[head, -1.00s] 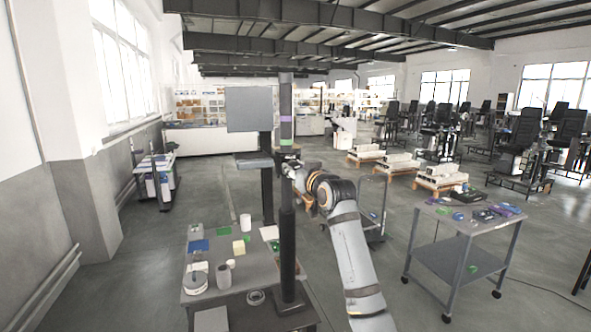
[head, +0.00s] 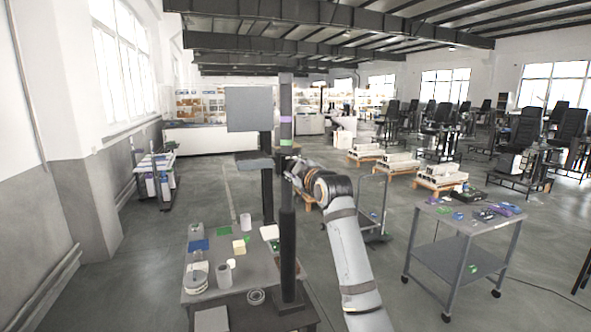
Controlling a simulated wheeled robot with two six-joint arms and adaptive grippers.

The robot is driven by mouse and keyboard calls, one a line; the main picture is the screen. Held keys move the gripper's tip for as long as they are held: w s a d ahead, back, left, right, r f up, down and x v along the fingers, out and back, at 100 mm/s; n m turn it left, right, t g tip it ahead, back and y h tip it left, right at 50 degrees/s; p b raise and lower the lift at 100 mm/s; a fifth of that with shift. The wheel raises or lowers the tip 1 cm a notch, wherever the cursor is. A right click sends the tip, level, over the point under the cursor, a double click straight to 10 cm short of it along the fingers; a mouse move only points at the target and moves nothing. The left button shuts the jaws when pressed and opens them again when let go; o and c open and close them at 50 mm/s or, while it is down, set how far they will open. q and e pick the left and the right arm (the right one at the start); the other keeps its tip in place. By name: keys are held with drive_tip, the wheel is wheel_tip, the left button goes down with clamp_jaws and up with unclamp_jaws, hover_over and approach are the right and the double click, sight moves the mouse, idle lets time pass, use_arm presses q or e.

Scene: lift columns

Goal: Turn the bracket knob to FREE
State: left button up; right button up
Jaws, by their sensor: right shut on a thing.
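A dark upright lift column (head: 287,215) stands on the near table, with a purple band (head: 286,119) and a green band (head: 286,142) on its upper part. My right gripper (head: 292,172) is at the column just below the green band, its arm coming up from the lower right. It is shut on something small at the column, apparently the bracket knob. The knob is hidden by the gripper, so its setting cannot be read. My left gripper is out of view.
A grey panel (head: 249,109) stands on a second post behind the column. The near table (head: 222,279) holds cups, a round white container (head: 196,281) and small coloured pieces.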

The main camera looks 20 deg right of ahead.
drive_tip(key=n, duration=0.5)
drive_tip(key=shift+h, duration=0.3)
idle(0.4)
drive_tip(key=o, duration=1.1)
drive_tip(key=shift+o, duration=0.2)
drive_tip(key=shift+s, duration=0.1)
drive_tip(key=s, duration=1.1)
drive_tip(key=shift+s+d+r, duration=0.15)
drive_tip(key=shift+s+r, duration=0.2)
drive_tip(key=shift+r, duration=0.05)
